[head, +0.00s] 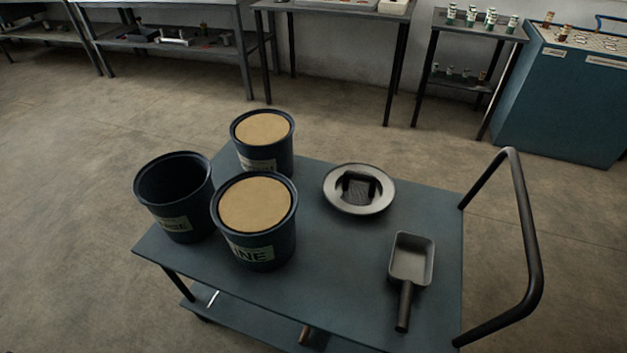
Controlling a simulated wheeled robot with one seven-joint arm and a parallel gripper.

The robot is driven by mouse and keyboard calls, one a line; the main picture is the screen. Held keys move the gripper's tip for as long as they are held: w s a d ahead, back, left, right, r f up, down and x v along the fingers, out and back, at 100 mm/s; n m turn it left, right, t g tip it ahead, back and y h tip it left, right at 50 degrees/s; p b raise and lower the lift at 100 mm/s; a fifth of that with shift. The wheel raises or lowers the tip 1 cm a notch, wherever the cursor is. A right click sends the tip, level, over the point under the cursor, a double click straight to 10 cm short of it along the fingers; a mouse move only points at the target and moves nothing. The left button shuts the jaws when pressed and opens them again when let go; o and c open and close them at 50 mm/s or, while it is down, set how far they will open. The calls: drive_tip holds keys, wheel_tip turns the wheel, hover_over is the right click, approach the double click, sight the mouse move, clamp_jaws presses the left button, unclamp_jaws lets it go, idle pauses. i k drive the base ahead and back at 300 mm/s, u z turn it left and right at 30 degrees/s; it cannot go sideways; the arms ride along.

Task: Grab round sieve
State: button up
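The round sieve (357,208) lies on the top of a dark blue-grey cart, right of centre in the head view. It has a wide pale metal rim and a dark middle with what looks like mesh. A dark bracket-like shape shows over its middle; I cannot tell whether it is part of the sieve. Nothing stands against the rim. My gripper is not in view.
The cart top (330,265) also holds an empty dark bucket (173,190), two buckets of tan material (258,205) (263,130), and a grey scoop (411,262). A black handle rail (525,220) rises at the right. Benches line the wall.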

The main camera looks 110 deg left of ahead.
sight(357, 189)
drive_tip(key=u, duration=3.65)
drive_tip(key=k, duration=0.85)
drive_tip(key=i, duration=0.85)
drive_tip(key=z, duration=0.05)
